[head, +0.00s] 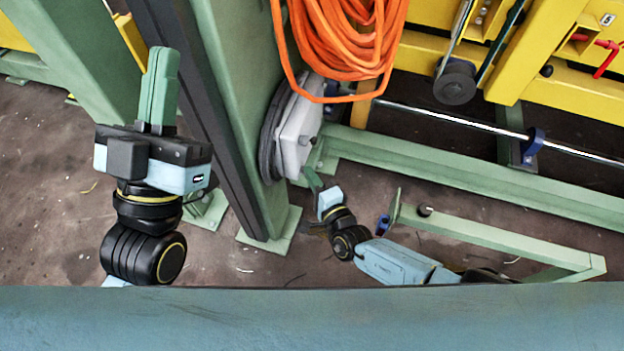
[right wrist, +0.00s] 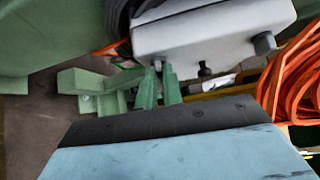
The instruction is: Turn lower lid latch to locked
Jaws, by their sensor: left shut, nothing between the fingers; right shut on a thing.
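The pale grey lid box (head: 298,130) is mounted on the side of the green post, and its white lid (right wrist: 205,32) fills the top of the right wrist view. My right gripper (head: 312,178) is at the lid's lower edge. In the right wrist view its green fingers (right wrist: 159,75) are shut on a small grey part, which looks like the lower lid latch (right wrist: 158,66); the fingers mostly hide it, so its angle cannot be told. My left gripper (head: 160,62) is shut and empty, pointing up at the left, far from the lid.
A coiled orange cable (head: 345,45) hangs just above and beside the lid box. The green post (head: 240,100) stands between my two grippers. A green floor beam (head: 450,175) and a low green frame (head: 500,238) lie right of my right arm. Yellow framework (head: 545,50) stands behind.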

